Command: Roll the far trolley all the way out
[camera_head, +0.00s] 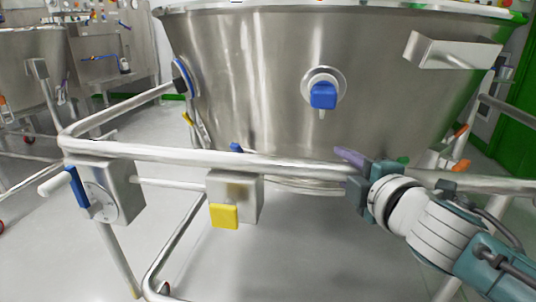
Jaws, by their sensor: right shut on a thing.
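A large steel trolley fills the view: a tapered steel vessel (265,85) in a tubular frame with a front rail (200,157). My right gripper (357,175) comes in from the right and is shut on the front rail, right of its middle. One finger shows above the rail; the rest of the grip is partly hidden by the gripper itself. A second steel vessel on a frame (30,65) stands at the back left, cut by the picture edge. The picture alone does not tell which one is the far trolley. My left gripper is not in view.
A steel box with a blue lever (118,190) and one with a yellow tab (236,195) hang on the front rail. A blue knob (323,95) sits on the vessel wall. Pale floor (60,260) is open at the lower left. A green panel (515,110) stands at right.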

